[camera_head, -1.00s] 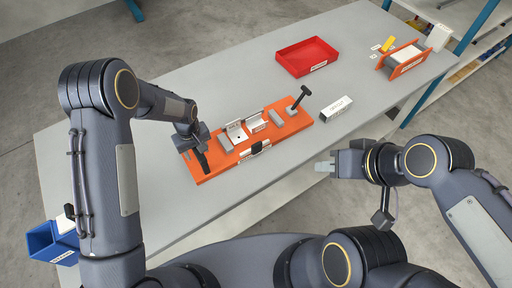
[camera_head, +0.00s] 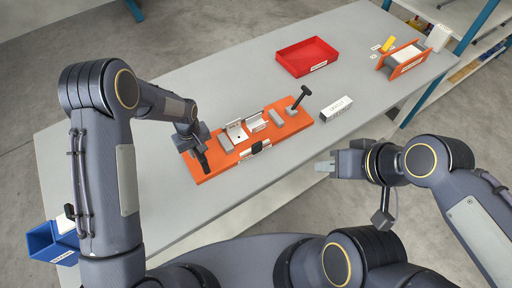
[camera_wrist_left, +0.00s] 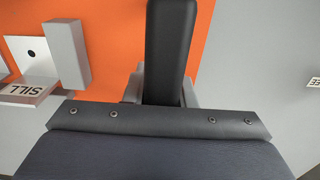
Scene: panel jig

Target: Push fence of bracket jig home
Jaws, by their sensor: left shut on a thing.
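The orange bracket jig (camera_head: 204,178) lies on the grey table. It carries white metal brackets (camera_head: 236,132), a grey block (camera_head: 225,142) left of them, and a second grey block (camera_head: 277,117) toward its right end. My left gripper (camera_head: 201,152) is over the jig's left end, shut on a black bar-shaped handle. That black handle (camera_wrist_left: 168,50) stands out between the grey fingers in the left wrist view; its lower part is hidden. A grey block (camera_wrist_left: 67,52) is apart, to its left. My right gripper (camera_head: 325,166) hangs off the table's front edge, empty; its finger gap is unclear.
A black T-shaped handle (camera_head: 299,97) stands at the jig's right end. A white labelled box (camera_head: 336,109) lies right of it. A red tray (camera_head: 306,57) and an orange rack (camera_head: 403,61) are farther back. A blue bin (camera_head: 52,245) is at the lower left.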

